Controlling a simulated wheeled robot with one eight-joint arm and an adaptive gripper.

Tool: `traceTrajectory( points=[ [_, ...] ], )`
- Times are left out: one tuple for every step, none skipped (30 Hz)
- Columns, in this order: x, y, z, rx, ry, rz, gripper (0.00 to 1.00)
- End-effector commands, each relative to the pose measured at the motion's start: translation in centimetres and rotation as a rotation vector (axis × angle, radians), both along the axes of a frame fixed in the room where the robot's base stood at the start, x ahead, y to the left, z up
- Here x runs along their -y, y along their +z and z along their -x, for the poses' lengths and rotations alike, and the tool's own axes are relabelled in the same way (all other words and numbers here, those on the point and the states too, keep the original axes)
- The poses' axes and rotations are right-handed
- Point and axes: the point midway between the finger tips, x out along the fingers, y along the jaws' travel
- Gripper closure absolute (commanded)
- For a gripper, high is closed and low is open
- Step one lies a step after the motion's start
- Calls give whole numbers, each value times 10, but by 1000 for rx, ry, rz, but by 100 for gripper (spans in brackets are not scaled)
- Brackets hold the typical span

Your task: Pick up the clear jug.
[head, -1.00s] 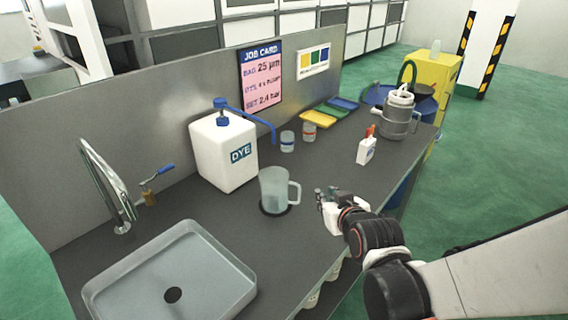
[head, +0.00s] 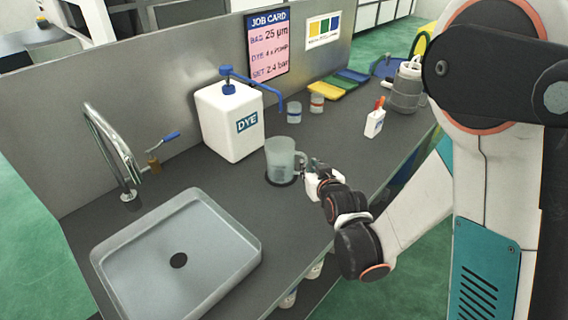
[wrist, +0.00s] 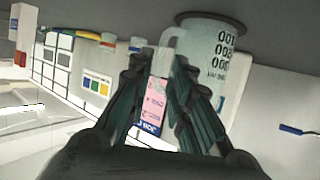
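The clear jug (head: 281,156) stands upright on a dark round pad (head: 281,179) on the grey counter, its handle facing my gripper. My gripper (head: 309,168) is at the handle side of the jug, low over the counter. In the wrist view, which is turned over, the jug (wrist: 212,62) with its printed numbers is at the upper right. Its handle (wrist: 167,52) shows just beyond and between the fingertips of my gripper (wrist: 158,68). The fingers are apart and nothing is clamped; whether they touch the handle I cannot tell.
A white dye container (head: 229,122) with a blue pump stands behind the jug. A sink basin (head: 215,225) lies at the front left. Two small jars (head: 294,112), a white bottle (head: 374,124) and a grey canister (head: 407,90) stand farther right.

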Motion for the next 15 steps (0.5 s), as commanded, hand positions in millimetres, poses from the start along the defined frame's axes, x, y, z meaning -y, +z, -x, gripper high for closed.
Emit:
traceTrajectory(
  points=[
    [-1,-1,-2,0,0,0,81],
    [-1,-1,-2,0,0,0,81],
    [-1,-2,-4,0,0,0,81],
    [-1,-3,-5,0,0,0,81],
    [-2,-5,-6,0,0,0,81],
    [-3,-7,-9,0,0,0,81],
    [-4,-9,-12,0,0,0,81],
    [-4,-12,-15,0,0,0,81],
    [-6,-15,-19,0,0,0,81],
    [-7,-18,-23,0,0,1,81],
    [-8,-20,-26,0,0,0,81],
    [-10,-23,-32,0,0,1,81],
    [-11,-24,-36,0,0,1,81],
    [-12,-25,-39,0,0,1,81],
    [-13,-26,-43,0,0,1,81]
  ],
)
